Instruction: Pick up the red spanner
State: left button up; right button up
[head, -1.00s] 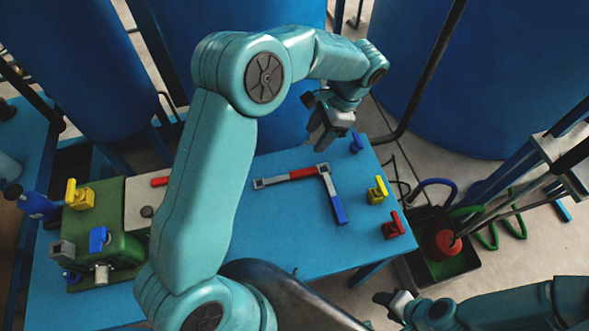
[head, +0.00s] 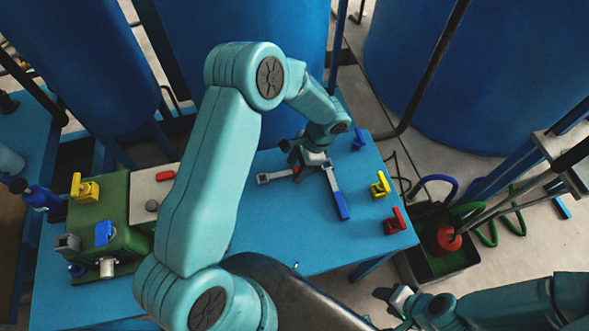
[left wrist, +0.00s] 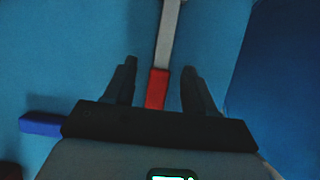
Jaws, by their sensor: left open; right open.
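The red spanner lies on the blue table. In the head view its grey end (head: 265,179) shows, and my gripper hides most of its red handle. In the left wrist view the red handle (left wrist: 157,90) lies between the open fingers of my left gripper (left wrist: 157,82), with its grey shaft pointing away. I see no finger touching it. In the head view my left gripper (head: 304,168) is low over the spanner. My right gripper (head: 393,300) is at the lower right, open and empty, away from the table.
A blue spanner (head: 341,205) lies just right of the red one. Yellow (head: 380,186), red (head: 395,221) and blue (head: 359,140) valves stand at the table's right side. A green machine (head: 122,216) stands at left. The table's front middle is clear.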

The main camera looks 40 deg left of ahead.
pick_arm(q)
jog(key=shift+f, duration=0.1)
grip_shut()
